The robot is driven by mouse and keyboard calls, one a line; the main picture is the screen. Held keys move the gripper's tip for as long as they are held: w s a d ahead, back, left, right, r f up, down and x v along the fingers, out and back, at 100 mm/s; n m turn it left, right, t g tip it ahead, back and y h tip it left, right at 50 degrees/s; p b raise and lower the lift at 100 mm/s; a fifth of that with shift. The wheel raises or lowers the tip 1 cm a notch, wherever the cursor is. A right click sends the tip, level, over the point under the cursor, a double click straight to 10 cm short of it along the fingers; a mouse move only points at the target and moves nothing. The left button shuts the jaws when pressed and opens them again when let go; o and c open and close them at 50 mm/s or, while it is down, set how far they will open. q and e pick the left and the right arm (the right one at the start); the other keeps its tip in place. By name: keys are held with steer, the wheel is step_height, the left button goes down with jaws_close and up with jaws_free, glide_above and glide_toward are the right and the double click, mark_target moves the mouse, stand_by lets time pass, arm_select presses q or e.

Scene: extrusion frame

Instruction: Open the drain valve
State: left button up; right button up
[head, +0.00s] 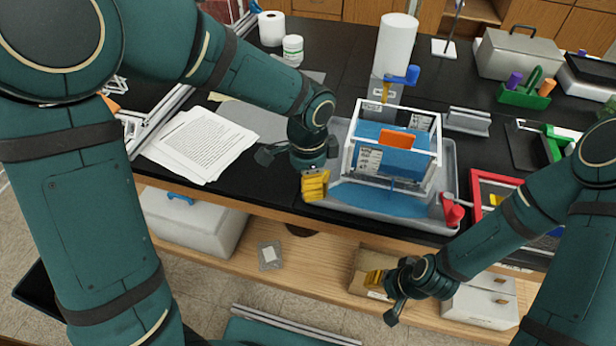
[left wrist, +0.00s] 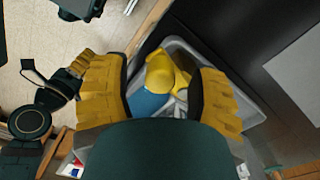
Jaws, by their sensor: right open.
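A clear white-framed tank (head: 385,165) with blue liquid and an orange piece stands in a grey tray (head: 445,190). A blue-handled valve (head: 402,77) is at its back, and a red handle (head: 452,210) is at its right front. My left gripper (head: 314,182) is at the tray's left front corner. In the left wrist view its fingers (left wrist: 160,95) are apart, with a rounded yellow part (left wrist: 165,72) in line with the gap; I cannot tell if they touch. Which handle is the drain valve is unclear. My right gripper (head: 383,295) is open, in front of the bench.
Papers (head: 200,143) lie left of the tray. A paper towel roll (head: 396,45) and a white jar (head: 292,50) stand behind. A red-framed item (head: 480,185) is right of the tray. Below, a shelf (head: 310,265) holds a box (head: 195,220).

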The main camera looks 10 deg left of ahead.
arm_select(q)
step_height(320, 180, up, 12)
stand_by(0.6)
stand_by(0.4)
